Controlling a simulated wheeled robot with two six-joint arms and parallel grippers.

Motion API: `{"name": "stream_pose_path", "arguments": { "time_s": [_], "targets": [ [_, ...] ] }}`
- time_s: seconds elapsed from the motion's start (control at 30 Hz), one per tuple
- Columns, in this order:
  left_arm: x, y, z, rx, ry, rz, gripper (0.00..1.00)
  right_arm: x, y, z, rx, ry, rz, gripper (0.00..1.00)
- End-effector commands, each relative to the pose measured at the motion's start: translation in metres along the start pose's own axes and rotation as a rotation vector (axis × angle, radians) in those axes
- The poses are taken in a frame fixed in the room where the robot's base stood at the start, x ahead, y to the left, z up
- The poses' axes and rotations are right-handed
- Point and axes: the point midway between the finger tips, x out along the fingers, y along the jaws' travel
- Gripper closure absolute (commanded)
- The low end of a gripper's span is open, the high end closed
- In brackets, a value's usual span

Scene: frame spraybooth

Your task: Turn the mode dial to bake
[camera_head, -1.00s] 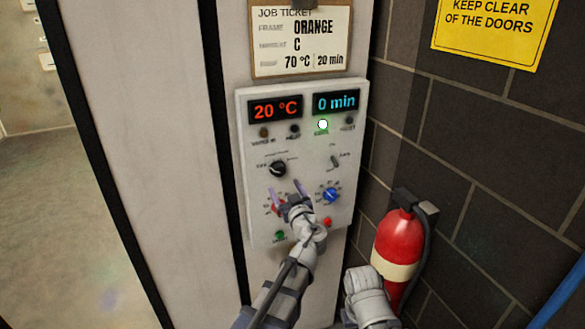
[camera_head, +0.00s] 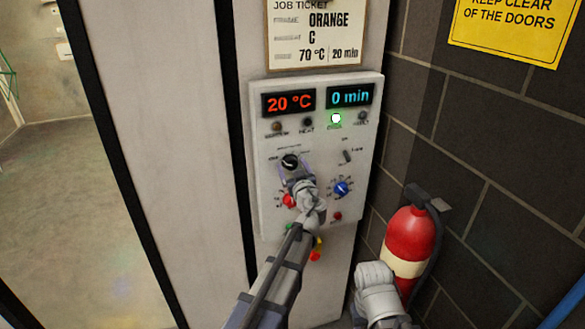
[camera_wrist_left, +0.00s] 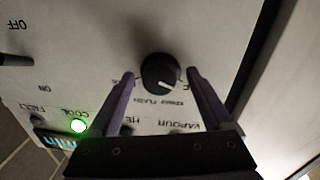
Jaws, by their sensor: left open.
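The black mode dial (camera_head: 290,161) sits on the upper left of the pale control panel (camera_head: 262,225). It also shows in the left wrist view (camera_wrist_left: 160,72), where the panel is upside down and a white pointer line marks the dial. My left gripper (camera_head: 296,178) is open just below the dial in the head view. In the wrist view its two fingers (camera_wrist_left: 160,76) stand on either side of the dial with a gap to each side. I cannot tell how close the tips are to the panel. Lettering around the dial is too small or partly covered to read.
A red knob (camera_head: 289,201), a blue knob (camera_head: 342,188) and a small toggle switch (camera_head: 347,156) are close by. A green lamp (camera_head: 336,118) is lit. Displays read 20 °C and 0 min. A red extinguisher (camera_head: 408,235) stands at the right, near my right arm.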

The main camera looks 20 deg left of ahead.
Motion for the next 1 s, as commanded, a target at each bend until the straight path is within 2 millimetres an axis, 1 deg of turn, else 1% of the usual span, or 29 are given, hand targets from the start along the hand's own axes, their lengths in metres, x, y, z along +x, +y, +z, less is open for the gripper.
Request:
{"name": "stream_pose_path", "arguments": {
  "time_s": [0.2, 0.9, 0.93, 1.0],
  "targets": [
    [0.0003, -0.0003, 0.0, 0.0, 0.0, 0.0, 0.16, 0.0, 0.0, 0.0, 0.0, 0.0, 0.0, 0.5],
    [0.0002, 0.0005, 0.0, 0.0, 0.0, 0.001, 0.95, 0.0, 0.0, 0.0, 0.0, 0.0, 0.0, 0.5],
    [0.0002, 0.0005, 0.0, 0.0, 0.0, 0.001, 0.98, 0.0, 0.0, 0.0, 0.0, 0.0, 0.0, 0.5],
    [0.0001, 0.0006, 0.0, 0.001, 0.0, 0.002, 0.99, -0.0001, 0.0, 0.0, 0.0, 0.0, 0.0, 0.5]
  ]
}}
